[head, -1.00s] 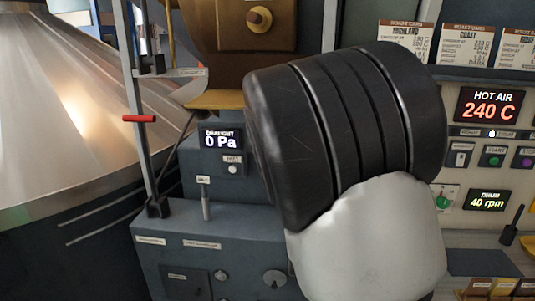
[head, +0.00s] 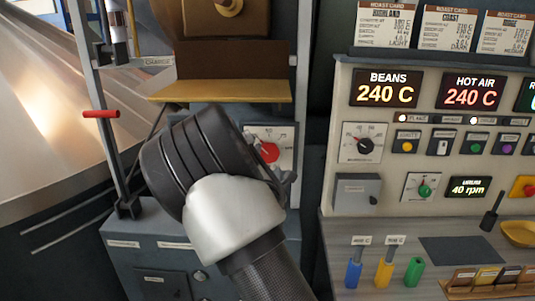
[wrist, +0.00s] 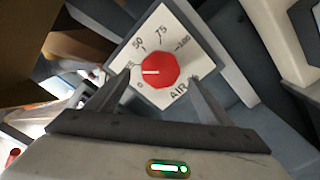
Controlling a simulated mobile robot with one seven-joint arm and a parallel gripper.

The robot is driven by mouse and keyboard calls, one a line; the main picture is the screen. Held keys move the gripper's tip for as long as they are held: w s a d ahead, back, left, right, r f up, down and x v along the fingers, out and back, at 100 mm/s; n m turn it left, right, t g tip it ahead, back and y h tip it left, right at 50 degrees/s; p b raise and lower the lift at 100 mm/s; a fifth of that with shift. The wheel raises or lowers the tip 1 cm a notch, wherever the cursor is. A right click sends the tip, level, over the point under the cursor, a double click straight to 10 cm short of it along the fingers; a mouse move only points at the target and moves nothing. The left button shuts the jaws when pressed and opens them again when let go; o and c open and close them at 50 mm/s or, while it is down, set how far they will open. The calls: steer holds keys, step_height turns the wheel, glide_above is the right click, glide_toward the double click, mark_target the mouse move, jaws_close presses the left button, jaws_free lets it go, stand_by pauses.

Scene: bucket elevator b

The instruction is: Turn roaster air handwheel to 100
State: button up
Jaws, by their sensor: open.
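The roaster air handwheel is a red, many-sided knob (wrist: 158,70) on a white square dial plate (wrist: 178,40) marked 0, 25, 50, 75, 100 and AIR. Its white pointer line points left in the wrist view, near the low end by 25. In the head view the red knob (head: 269,152) shows just beyond my arm, its plate partly covered. My gripper (wrist: 157,82) is open, one finger on each side of the knob's near side in the wrist view. I cannot tell whether the fingers touch it. In the head view my gripper (head: 282,178) is mostly hidden behind my wrist.
A wooden ledge (head: 222,91) juts out above the dial. A grey post with a red handle (head: 101,114) stands at left. The control panel (head: 400,150) with BEANS and HOT AIR displays, both reading 240 C, is at right, above a grey counter (head: 345,228).

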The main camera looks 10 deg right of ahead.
mark_target(268, 155)
steer(key=w, duration=0.4)
steer(key=w+d, duration=0.1)
steer(key=w, duration=0.1)
steer(key=shift+c, duration=0.4)
steer(key=c, duration=1)
